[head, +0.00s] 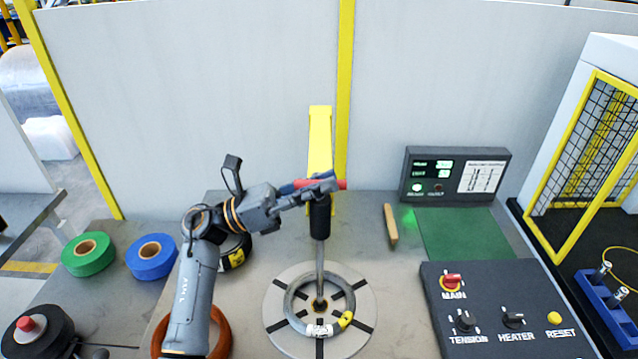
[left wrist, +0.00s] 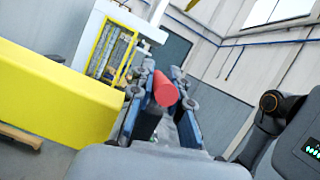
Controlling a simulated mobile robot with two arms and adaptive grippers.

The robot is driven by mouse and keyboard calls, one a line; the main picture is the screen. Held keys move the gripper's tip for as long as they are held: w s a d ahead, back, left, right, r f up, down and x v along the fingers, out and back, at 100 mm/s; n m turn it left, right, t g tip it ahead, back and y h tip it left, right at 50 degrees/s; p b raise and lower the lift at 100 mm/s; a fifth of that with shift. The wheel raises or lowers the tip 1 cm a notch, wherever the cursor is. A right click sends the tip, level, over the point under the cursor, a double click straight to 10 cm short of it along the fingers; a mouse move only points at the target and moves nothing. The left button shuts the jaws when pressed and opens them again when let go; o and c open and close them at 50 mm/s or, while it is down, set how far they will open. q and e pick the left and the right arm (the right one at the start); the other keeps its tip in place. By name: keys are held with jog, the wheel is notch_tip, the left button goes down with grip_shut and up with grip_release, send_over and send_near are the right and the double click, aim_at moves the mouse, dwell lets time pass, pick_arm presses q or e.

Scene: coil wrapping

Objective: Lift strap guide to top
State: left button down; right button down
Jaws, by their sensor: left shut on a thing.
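A red handle (head: 340,184) sticks out between the fingers of my left gripper (head: 318,185), which is shut on it. In the left wrist view the red handle (left wrist: 165,90) sits between the two fingers. It is right at a black guide piece (head: 319,218), in front of the upright yellow post (head: 320,135). A thin metal rod runs down from the black piece to the round turntable (head: 276,300). The yellow post top stands above my gripper. The joint of handle and guide is hidden by my fingers. My right gripper is not in view.
A grey coil (head: 291,306) lies on the turntable. Green (head: 70,262) and blue (head: 135,266) rolls stand left. A tan-handled tool (head: 391,228) lies right of the post. A control panel (head: 480,285) is at front right, with a display box (head: 456,197) behind.

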pick_arm(q)
notch_tip(320, 180, up, 23)
jog(key=p, duration=0.4)
jog(key=shift+a+f, duration=0.15)
jog(key=c, duration=1.5)
grip_release()
jog(key=shift+o, duration=1)
jog(key=shift+f, duration=0.1)
jog(key=w+v, duration=0.1)
jog(key=v, duration=1)
jog(key=shift+s+a, duration=0.35)
jog(key=shift+s, duration=0.15)
jog(key=shift+f, duration=0.1)
